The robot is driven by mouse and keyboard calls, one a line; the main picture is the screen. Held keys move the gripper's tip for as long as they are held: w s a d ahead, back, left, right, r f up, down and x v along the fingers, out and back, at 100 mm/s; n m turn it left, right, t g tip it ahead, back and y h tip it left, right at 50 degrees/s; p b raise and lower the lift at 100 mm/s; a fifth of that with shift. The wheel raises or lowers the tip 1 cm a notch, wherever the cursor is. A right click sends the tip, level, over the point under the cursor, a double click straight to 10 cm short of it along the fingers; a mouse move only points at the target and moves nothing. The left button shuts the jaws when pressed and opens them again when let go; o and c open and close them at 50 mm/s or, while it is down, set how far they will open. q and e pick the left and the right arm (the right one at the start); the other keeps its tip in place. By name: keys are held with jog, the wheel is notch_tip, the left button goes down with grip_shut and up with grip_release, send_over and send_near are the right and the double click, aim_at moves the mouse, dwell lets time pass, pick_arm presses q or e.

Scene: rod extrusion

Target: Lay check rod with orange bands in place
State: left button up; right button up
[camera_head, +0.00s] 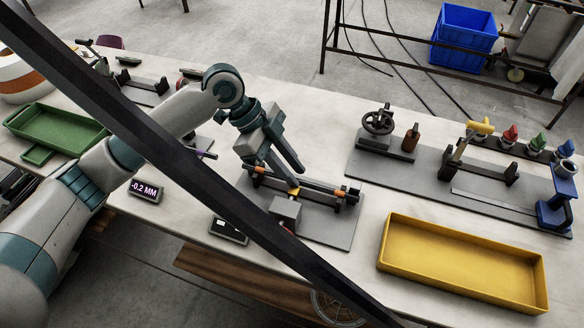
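The check rod with orange bands (318,187) lies across the supports of a grey measuring fixture (335,226) in the middle of the table. One orange band shows near its left end and one near its right end. My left gripper (281,167) is just above the left part of the rod, pointing down. Its two fingers look spread apart, and I see nothing held between them. Whether a fingertip touches the rod is unclear. My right gripper is not in view.
A dark diagonal bar (185,165) crosses the view and hides part of the table. A yellow tray (462,286) is at the front right, a green tray (62,128) at the left. A display (145,190) reads -0.2 MM. A grey plate with tools (385,167) stands at the right.

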pick_arm(q)
jog(key=shift+s+f, duration=0.1)
jog(key=shift+s, duration=0.1)
